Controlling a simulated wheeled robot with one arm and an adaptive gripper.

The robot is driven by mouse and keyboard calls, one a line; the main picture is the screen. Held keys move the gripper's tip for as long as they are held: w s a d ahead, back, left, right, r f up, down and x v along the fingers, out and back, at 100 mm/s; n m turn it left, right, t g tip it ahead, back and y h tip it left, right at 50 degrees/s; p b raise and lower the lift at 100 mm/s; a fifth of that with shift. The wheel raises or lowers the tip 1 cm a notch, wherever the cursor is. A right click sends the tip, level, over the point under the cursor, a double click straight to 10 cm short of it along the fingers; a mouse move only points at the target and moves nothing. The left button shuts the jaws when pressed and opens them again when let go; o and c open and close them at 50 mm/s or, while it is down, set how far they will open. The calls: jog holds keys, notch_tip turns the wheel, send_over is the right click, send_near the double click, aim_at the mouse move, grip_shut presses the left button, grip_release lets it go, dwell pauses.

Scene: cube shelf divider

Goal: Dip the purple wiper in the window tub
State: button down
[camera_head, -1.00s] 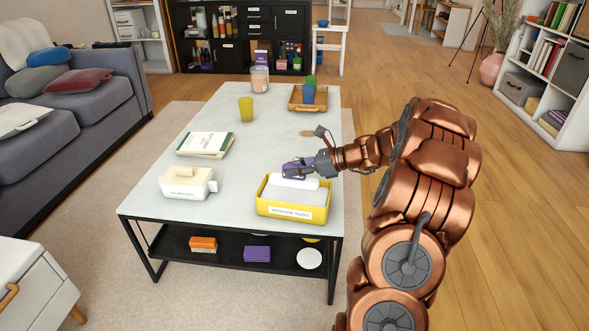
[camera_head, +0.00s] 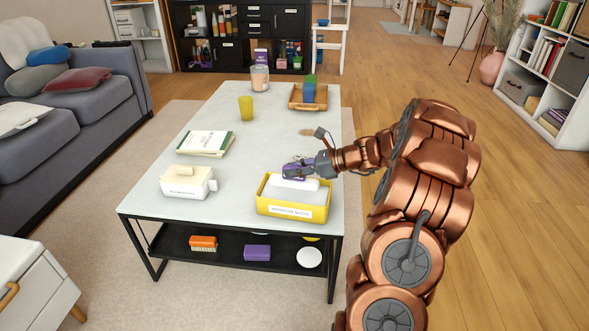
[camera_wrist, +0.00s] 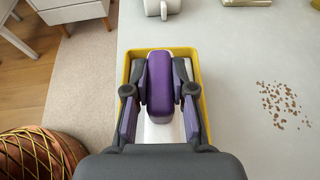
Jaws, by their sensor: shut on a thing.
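The yellow tub (camera_head: 291,211) stands at the near right of the table with a white label on its front; the label is too small to read surely. It also shows in the wrist view (camera_wrist: 197,77). My gripper (camera_head: 296,171) is shut on a purple wiper (camera_wrist: 160,85) with a white part (camera_head: 297,184) below it. The wiper is over the tub, within its outline in the wrist view. Whether its underside touches what is in the tub is hidden. The tub's inside looks pale.
A cream tub with a handle (camera_head: 188,182) stands left of the yellow tub. Brown crumbs (camera_wrist: 279,104) lie on the tabletop.

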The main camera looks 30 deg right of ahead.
aim_at(294, 167)
jog(key=shift+f, duration=1.3)
dwell(1.1)
jog(key=shift+r, duration=0.15)
notch_tip(294, 167, up, 8)
jog(key=p, duration=0.8)
dwell(0.4)
jog(key=shift+f, duration=0.2)
dwell(0.5)
